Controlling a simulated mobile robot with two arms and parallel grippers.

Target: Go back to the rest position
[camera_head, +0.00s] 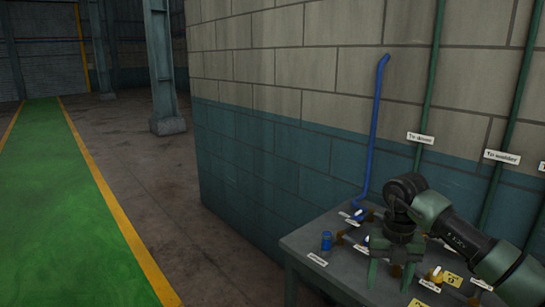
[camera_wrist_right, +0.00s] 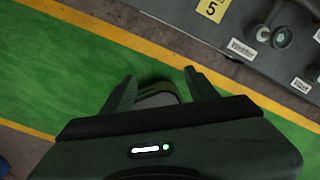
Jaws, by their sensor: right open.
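My right gripper (camera_head: 390,274) hangs over the grey table in the head view, its fingers pointing down and spread apart. In the right wrist view the same gripper (camera_wrist_right: 160,82) is open, with nothing between its fingers except the floor and a dark rounded shape I cannot identify. My left gripper is not in view.
The grey table (camera_head: 302,247) stands against the block wall (camera_head: 265,150) and bears a blue fitting (camera_head: 326,241), labels and a yellow-marked part (camera_head: 435,274). A blue pipe (camera_head: 375,125) and green pipes (camera_head: 432,80) run up the wall. The green walkway (camera_head: 60,200) at left is clear.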

